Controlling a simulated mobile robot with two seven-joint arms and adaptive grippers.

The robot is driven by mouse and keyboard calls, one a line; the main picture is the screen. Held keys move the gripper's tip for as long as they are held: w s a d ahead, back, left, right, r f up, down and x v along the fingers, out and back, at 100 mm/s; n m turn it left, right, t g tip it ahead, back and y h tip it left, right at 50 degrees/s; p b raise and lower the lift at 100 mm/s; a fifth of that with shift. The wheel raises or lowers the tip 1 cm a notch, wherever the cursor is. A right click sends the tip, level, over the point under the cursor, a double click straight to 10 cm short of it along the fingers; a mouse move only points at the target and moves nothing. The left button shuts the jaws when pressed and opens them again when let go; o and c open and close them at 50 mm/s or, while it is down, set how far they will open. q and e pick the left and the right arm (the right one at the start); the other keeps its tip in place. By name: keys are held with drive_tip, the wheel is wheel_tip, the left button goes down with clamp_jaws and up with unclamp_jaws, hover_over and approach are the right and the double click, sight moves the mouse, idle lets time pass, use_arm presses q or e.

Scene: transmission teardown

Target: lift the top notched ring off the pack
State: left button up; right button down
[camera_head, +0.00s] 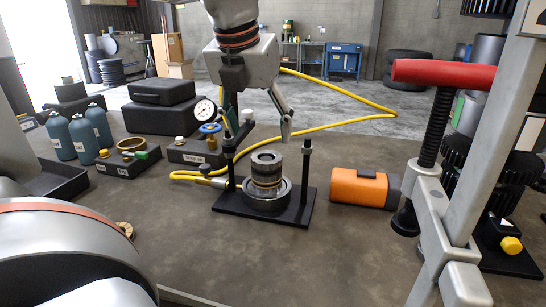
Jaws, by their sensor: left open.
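The pack (267,180) is a short upright stack of dark and brassy rings on a black base plate (292,214) between two black posts. Its top ring (267,158) is grey with an open centre; its notches are too small to make out. My left gripper (258,137) is open above the pack, its fingers pointing down and spread to either side. It looks empty and apart from the ring, though the exact gap cannot be told. My right gripper is not in view.
An orange canister (358,188) lies to the right. A red-handled clamp (443,75) stands at far right.

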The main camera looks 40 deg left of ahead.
sight(267, 158)
use_arm(q)
drive_tip(key=x, duration=0.5)
drive_tip(key=shift+d+f, duration=0.2)
drive_tip(key=shift+f, duration=0.15)
drive_tip(key=shift+w+a+f+b, duration=0.1)
drive_tip(key=shift+w+f+b, duration=0.2)
drive_tip(key=shift+f, duration=0.15)
drive_tip(key=c, duration=1.4)
